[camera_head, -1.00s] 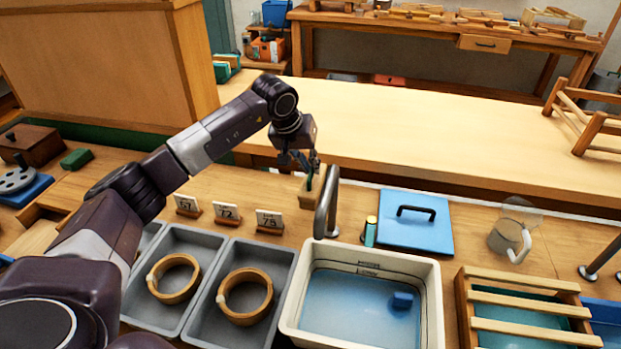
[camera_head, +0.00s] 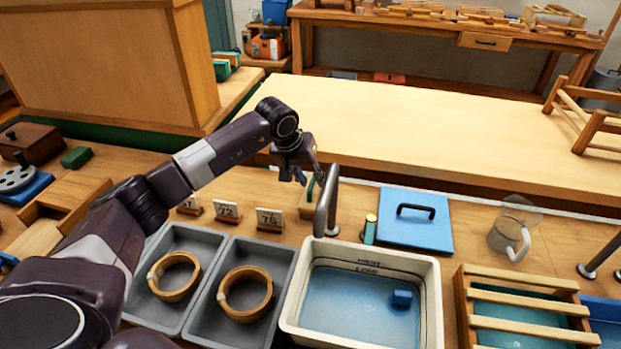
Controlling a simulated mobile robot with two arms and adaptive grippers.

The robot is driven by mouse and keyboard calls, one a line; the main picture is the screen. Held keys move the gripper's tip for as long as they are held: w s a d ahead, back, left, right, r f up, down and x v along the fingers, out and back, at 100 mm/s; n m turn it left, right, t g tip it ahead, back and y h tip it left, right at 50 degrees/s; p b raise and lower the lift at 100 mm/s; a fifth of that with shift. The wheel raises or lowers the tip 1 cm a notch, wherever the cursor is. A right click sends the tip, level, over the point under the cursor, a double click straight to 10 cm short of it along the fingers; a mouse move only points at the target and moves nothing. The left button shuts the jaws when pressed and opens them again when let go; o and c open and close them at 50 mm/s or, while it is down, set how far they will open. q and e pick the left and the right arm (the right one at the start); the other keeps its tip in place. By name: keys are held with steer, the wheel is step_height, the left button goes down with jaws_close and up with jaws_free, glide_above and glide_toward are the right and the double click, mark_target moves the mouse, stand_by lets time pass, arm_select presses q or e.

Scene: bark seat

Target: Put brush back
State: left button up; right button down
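My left gripper (camera_head: 309,176) hangs above a small wooden holder (camera_head: 306,207) behind the water tub. A thin dark green piece (camera_head: 310,188), possibly the brush, stands upright at the holder, just under the fingers. The fingers are small and partly behind the curved metal post, so I cannot tell whether they grip it. My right gripper is not in view.
A curved grey metal post (camera_head: 327,205) stands close to the right of the gripper.

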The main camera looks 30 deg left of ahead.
arm_select(q)
steer(key=shift+r, duration=0.15)
steer(key=shift+r+p, duration=0.35)
steer(key=shift+p, duration=0.05)
steer(key=p+v, duration=0.6)
steer(key=v, duration=0.5)
steer(key=shift+s+r, duration=0.2)
